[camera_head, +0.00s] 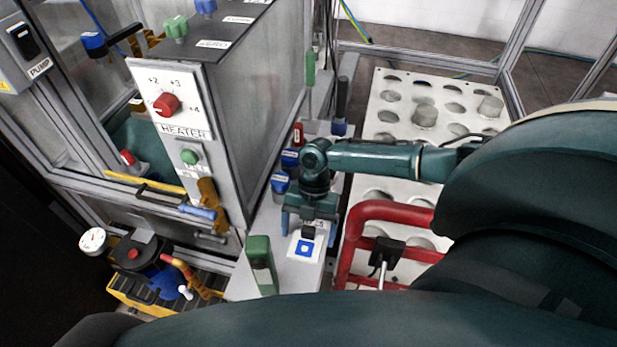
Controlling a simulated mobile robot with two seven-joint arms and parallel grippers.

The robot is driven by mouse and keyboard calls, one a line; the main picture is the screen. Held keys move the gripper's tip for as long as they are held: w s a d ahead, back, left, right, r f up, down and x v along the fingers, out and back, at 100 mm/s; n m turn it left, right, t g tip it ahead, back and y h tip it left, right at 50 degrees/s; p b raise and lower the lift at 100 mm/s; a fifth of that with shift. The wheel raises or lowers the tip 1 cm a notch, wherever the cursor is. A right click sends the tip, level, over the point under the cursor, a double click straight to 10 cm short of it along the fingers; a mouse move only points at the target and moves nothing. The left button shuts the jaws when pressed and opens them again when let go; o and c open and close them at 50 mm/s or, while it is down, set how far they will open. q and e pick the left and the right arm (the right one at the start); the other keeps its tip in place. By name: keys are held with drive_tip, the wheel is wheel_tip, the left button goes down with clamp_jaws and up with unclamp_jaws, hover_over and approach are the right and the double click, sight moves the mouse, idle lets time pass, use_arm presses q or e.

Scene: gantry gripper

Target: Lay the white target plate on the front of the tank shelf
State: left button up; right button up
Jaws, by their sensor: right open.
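The white target plate (304,248), with a blue square on it, lies on or just above the light grey tank shelf (240,288), near its front end. I cannot tell whether it touches the shelf. My right gripper (309,224) is directly behind and above the plate, with its two fingers spread apart. A small dark block (308,232) shows between the fingers at the plate's rear edge. The gripper partly hides the shelf behind it. My left gripper is not in view.
A green block (260,263) stands on the shelf left of the plate. Blue-capped items (280,182) stand behind it. The tank with the heater panel (168,98) rises at left. A red rail (385,210) and a perforated white board (405,100) are at right.

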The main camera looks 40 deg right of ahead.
drive_tip(key=shift+r, duration=0.4)
drive_tip(key=v, duration=1.1)
drive_tip(key=shift+d+r, duration=0.15)
drive_tip(key=shift+r, duration=0.15)
drive_tip(key=shift+w, duration=0.1)
